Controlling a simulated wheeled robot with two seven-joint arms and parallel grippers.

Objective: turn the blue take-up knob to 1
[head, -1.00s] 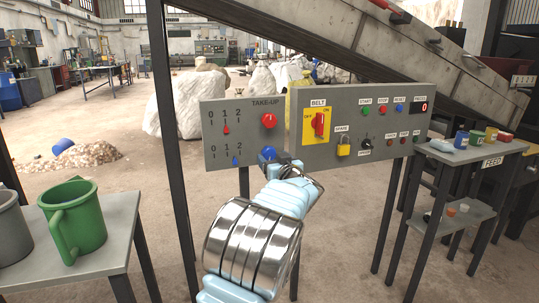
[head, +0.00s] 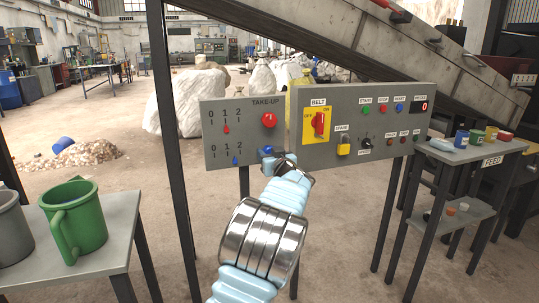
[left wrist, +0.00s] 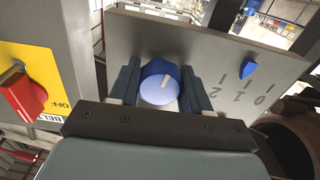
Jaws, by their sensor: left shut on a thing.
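The blue take-up knob (left wrist: 160,82) sits between the two fingers of my left gripper (left wrist: 160,92) in the left wrist view, its white mark tilted. My left gripper is shut on the knob. In the head view the gripper (head: 278,160) covers most of the knob at the panel's lower edge. The blue pointer (head: 235,161) on the lower take-up scale stands between 1 and 2, closer to 2. It also shows in the left wrist view (left wrist: 249,68), where the scale appears upside down. My right gripper is not in view.
The red take-up knob (head: 269,121) is just above on the grey panel (head: 216,158). The red belt switch (head: 319,123) and a yellow padlock (head: 343,149) are to the right. A table with a green mug (head: 85,225) stands at left.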

